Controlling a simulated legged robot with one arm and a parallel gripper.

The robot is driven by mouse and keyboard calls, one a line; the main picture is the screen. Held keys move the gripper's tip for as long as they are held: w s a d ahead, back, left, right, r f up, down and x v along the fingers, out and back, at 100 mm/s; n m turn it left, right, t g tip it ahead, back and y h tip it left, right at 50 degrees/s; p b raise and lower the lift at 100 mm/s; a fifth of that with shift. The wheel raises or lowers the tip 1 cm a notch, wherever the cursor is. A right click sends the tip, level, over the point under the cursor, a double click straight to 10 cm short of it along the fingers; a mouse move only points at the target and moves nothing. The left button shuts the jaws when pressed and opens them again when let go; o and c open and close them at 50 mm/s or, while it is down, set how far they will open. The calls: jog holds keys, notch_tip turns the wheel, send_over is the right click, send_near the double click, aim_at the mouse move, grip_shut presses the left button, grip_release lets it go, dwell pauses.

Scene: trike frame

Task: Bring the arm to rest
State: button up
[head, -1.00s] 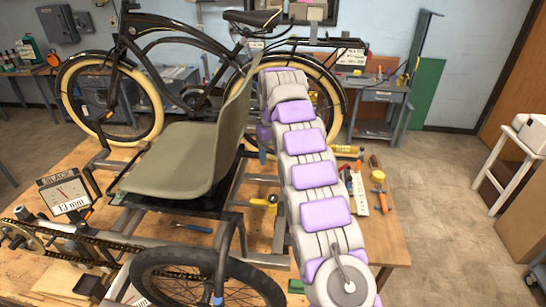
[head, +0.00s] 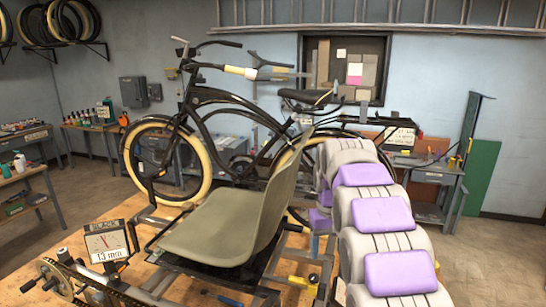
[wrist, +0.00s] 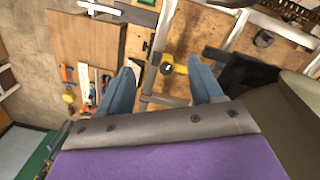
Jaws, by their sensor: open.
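My gripper (wrist: 164,90) shows in the wrist view as two blue-grey fingers spread well apart, with nothing between them. It hangs over the trike frame and the wooden bench. A yellow-handled tool (wrist: 172,69) lies below, in line with the gap between the fingers. In the head view my grey and purple arm stretches away along the right of the trike seat (head: 235,215). The arm hides most of the gripper there, so the fingers are hard to make out.
The trike with its olive seat stands on the wooden bench (head: 55,256). A black bicycle (head: 215,130) is behind. In the wrist view, hand tools (wrist: 90,85) lie left of the fingers. Open floor (head: 500,255) is at the right.

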jog(key=s+f+b, duration=0.3)
jog(key=s+f, duration=0.2)
jog(key=s, duration=0.9)
jog(key=s+f+m+b, duration=0.1)
jog(key=s+f+b, duration=0.2)
jog(key=s, duration=1.1)
jog(key=s+f+g+b, duration=0.1)
jog(key=s+f+b, duration=0.1)
jog(key=s+f, duration=0.6)
jog(key=s, duration=0.6)
jog(key=shift+s+a+b, duration=0.25)
jog(key=shift+b, duration=0.15)
jog(key=shift+a+f, duration=0.1)
